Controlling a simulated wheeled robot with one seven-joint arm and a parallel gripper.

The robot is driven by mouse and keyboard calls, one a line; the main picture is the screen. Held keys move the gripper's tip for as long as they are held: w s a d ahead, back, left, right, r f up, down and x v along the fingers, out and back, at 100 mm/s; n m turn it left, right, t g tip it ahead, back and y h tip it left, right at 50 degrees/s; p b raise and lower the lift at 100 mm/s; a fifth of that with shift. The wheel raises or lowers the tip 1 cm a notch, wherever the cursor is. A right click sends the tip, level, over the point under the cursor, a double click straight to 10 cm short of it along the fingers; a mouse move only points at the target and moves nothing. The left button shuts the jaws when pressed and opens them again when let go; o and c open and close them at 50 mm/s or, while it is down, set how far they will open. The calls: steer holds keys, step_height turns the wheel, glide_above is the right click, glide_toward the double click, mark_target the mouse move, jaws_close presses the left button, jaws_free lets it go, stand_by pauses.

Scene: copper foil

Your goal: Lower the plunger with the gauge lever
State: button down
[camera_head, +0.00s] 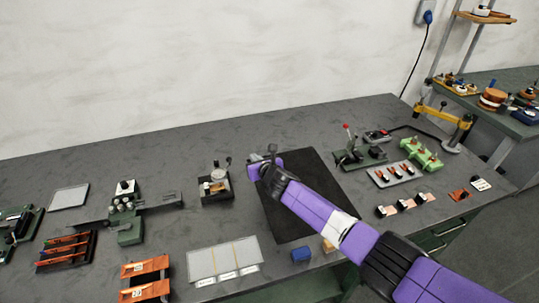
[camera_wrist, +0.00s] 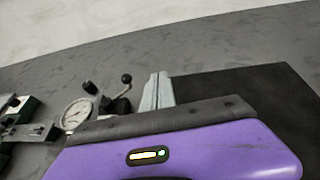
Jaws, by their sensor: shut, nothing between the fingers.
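The dial gauge (camera_head: 218,174) stands on a small dark base on the table, just left of the black mat in the head view. In the wrist view its round white dial (camera_wrist: 77,113) shows at the left. A lever with a black ball knob (camera_wrist: 126,79) rises beside the dial, left of my fingers. The plunger cannot be made out clearly. My gripper (camera_wrist: 157,92) is shut and empty, its fingers together. In the head view the purple wrist hides the fingertips; the hand is over the mat's left edge, right of the gauge and apart from it.
The black mat (camera_head: 298,215) lies under my arm. A grey green fixture (camera_head: 128,212) stands left of the gauge, and a grey panel (camera_head: 224,261) lies in front. A red-knobbed press (camera_head: 352,152) stands right of the mat. The table behind the gauge is clear.

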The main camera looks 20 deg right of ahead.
steer(key=shift+s+d+r+p, duration=0.1)
steer(key=shift+s+d+r, duration=0.25)
steer(key=shift+s+d, duration=0.3)
steer(key=shift+s+d+r+p, duration=0.1)
steer(key=shift+s+d+r, duration=0.3)
steer(key=shift+s, duration=0.35)
steer(key=shift+s+d+r+p, duration=0.1)
steer(key=shift+s+d+r, duration=0.25)
steer(key=shift+s+d, duration=0.3)
steer(key=shift+a, duration=0.1)
